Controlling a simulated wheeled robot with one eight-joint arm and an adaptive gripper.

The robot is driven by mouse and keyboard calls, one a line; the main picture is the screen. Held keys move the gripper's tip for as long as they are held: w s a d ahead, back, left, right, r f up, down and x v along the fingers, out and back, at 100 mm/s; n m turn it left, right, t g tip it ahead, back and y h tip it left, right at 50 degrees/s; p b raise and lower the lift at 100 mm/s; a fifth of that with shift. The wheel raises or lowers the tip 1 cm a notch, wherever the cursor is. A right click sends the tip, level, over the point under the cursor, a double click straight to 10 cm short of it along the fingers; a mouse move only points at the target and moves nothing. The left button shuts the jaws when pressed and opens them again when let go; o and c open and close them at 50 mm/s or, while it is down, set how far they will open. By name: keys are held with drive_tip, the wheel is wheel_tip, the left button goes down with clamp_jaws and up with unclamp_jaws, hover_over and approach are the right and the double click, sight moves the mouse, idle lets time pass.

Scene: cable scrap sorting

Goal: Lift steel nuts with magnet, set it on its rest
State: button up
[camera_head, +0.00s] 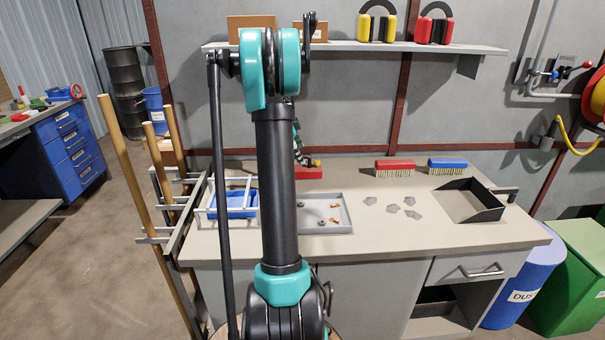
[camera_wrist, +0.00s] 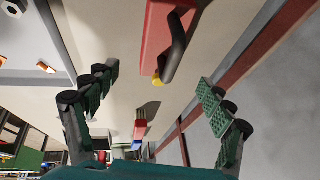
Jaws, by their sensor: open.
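A red block with a dark curved handle and a yellow knob, seemingly the magnet, lies at the back of the bench (camera_head: 308,173). In the wrist view the red body (camera_wrist: 153,35) and handle (camera_wrist: 178,45) show ahead of my fingers, with the yellow end pointing toward me. I cannot tell whether a separate rest lies under it. My gripper (camera_wrist: 160,100) is open and empty, its fingers apart on either side of the view; in the head view my arm mostly hides it. Small grey nuts and orange bits lie in the shallow grey tray (camera_head: 347,228), partly hidden behind my arm.
A blue bin (camera_head: 235,210) in a pale frame stands left of the tray. A red brush (camera_head: 395,165) and a blue brush (camera_head: 447,162) lie at the back. Several flat grey shapes mark the middle of the bench; a black-walled tray (camera_head: 485,205) is at right. A shelf (camera_head: 350,46) overhangs.

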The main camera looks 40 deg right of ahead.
sight(308, 167)
drive_tip(key=shift+x, duration=3.95)
drive_tip(key=shift+c, duration=0.5)
clamp_jaws()
